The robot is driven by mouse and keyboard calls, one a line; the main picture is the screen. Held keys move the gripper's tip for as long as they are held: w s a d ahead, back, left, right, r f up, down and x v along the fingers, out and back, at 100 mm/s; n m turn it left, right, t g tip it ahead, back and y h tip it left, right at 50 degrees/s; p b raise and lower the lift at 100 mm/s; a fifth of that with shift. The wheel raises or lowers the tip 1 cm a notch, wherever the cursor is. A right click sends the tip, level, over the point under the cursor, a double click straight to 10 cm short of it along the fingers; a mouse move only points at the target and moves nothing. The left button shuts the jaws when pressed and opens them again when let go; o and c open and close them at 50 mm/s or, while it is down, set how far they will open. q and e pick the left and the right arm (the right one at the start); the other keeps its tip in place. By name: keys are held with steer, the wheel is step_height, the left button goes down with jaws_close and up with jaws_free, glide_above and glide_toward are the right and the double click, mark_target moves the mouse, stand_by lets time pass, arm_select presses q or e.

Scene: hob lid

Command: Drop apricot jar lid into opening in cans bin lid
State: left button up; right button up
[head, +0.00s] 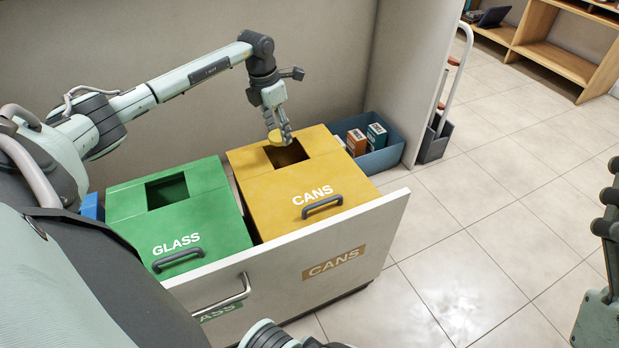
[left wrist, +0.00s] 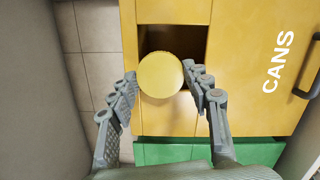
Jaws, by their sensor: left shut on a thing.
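The round yellow apricot jar lid (head: 276,136) is held between the fingertips of my left gripper (head: 281,134). It also shows in the left wrist view (left wrist: 160,75), with a finger on each side. The yellow cans bin lid (head: 262,187) has a dark square opening (head: 290,157). The jar lid appears above this opening, overlapping its back edge in the head view; the exact height gap is hard to judge. The jar lid hides part of the opening in the left wrist view (left wrist: 196,40). My right gripper (head: 604,235) shows only partly at the right edge.
A green glass bin (head: 205,208) with its own square opening stands left of the cans bin, in a pulled-out white drawer (head: 370,240). A blue crate (head: 390,155) with small boxes stands behind right. A wall rises behind the bins. Floor at right is clear.

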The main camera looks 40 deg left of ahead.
arm_select(q)
steer(key=o, duration=0.8)
steer(key=shift+o, duration=0.2)
step_height(320, 180, up, 12)
steer(key=s, duration=0.1)
steer(key=shift+s+a, duration=0.25)
steer(key=shift+s, duration=0.1)
steer(key=shift+s+f, duration=0.1)
